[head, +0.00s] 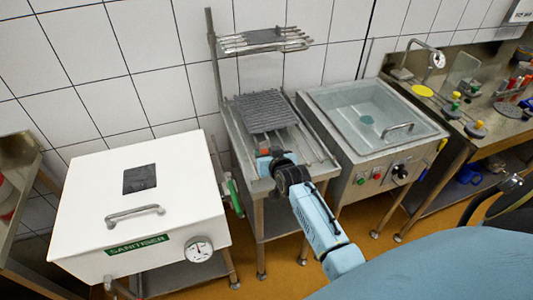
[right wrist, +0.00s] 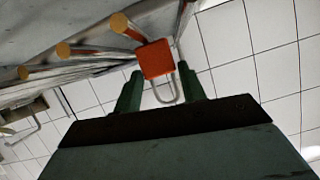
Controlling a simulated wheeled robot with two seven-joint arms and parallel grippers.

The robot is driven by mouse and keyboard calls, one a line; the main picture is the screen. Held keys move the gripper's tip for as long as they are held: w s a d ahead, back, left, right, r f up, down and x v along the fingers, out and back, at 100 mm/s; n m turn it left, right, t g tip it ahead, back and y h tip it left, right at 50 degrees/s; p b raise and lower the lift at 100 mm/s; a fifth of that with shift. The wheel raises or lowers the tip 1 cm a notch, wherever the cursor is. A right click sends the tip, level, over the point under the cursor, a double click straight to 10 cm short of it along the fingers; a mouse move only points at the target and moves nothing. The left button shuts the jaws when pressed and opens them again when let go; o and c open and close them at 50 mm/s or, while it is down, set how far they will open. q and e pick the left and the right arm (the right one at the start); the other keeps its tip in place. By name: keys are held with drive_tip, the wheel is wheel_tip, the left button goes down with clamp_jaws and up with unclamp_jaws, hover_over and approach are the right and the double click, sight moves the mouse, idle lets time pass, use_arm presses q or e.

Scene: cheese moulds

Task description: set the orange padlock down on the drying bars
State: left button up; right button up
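The orange padlock (right wrist: 155,59) is at my right gripper's fingertips in the right wrist view. The fingertips lie close against both sides of its body, and its metal shackle points back toward the palm. My right gripper (right wrist: 161,85) looks shut on it. In the head view the padlock (head: 263,152) is a small orange patch just beyond my dark right gripper (head: 272,162), at the front of the drying bars (head: 301,142). Whether it touches the bars is unclear. Round bar ends (right wrist: 62,50) show left of it in the wrist view.
A dark ribbed mat (head: 264,110) lies on the back of the bars, under a raised rack (head: 265,39). A white sanitiser box (head: 90,215) stands left and a water-filled sink (head: 340,93) right. Bare bars show at the right front.

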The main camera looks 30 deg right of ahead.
drive_tip(key=o, duration=0.3)
drive_tip(key=shift+o, duration=0.2)
drive_tip(key=shift+r, duration=0.1)
drive_tip(key=p+v, duration=0.1)
drive_tip(key=v, duration=1.1)
drive_tip(key=s+a+f+n+g+y, duration=0.1)
drive_tip(key=s+a+f+g, duration=0.15)
drive_tip(key=s+f, duration=0.45)
drive_tip(key=s+a+f+n+g+y, duration=0.1)
drive_tip(key=s+a+f+g, duration=0.15)
drive_tip(key=f, duration=0.85)
drive_tip(key=s+a+f+n+g+y, duration=0.1)
drive_tip(key=s+a+f, duration=0.25)
drive_tip(key=f, duration=0.65)
drive_tip(key=s+f+n+g, duration=0.1)
drive_tip(key=s+f, duration=0.3)
drive_tip(key=s, duration=0.5)
drive_tip(key=s+d+f+n+g, duration=0.1)
drive_tip(key=s+f+g, duration=0.2)
drive_tip(key=s, duration=0.6)
drive_tip(key=s+f+n+g, duration=0.1)
drive_tip(key=s+f, duration=0.4)
drive_tip(key=s, duration=0.5)
drive_tip(key=shift+d+f+g, duration=0.25)
drive_tip(key=shift+f+g, duration=0.1)
drive_tip(key=shift+g, duration=0.25)
